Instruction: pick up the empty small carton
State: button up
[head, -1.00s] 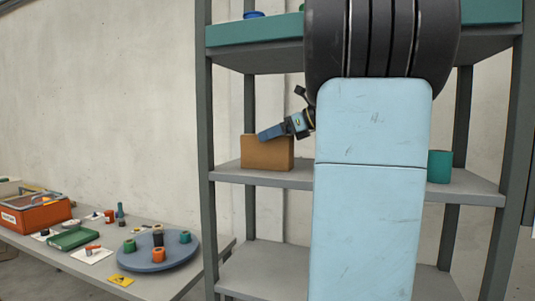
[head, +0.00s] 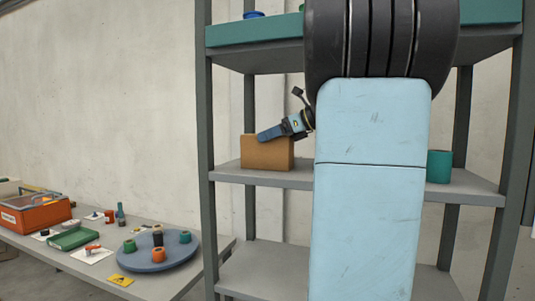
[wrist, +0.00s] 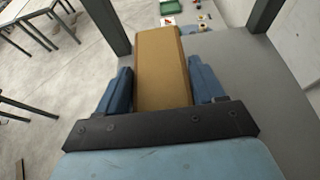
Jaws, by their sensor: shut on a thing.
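The small carton (head: 267,155) is a plain brown box on the middle shelf, near its left end. In the wrist view the carton (wrist: 161,62) lies between the two blue fingers of my gripper (wrist: 161,88), one along each side. My gripper (head: 264,136) is shut on the carton and reaches it from the right at its upper edge. The carton stands upright, and its underside looks to be at the shelf surface; I cannot tell whether there is a gap. I cannot see inside it.
The shelf (head: 222,173) has grey posts close by, and a teal shelf board (head: 255,33) above. A table (head: 188,284) at left holds a round blue tray (head: 130,262) with spools and an orange box (head: 35,215).

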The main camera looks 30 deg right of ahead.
jog(key=c, duration=0.4)
jog(key=shift+c, duration=0.2)
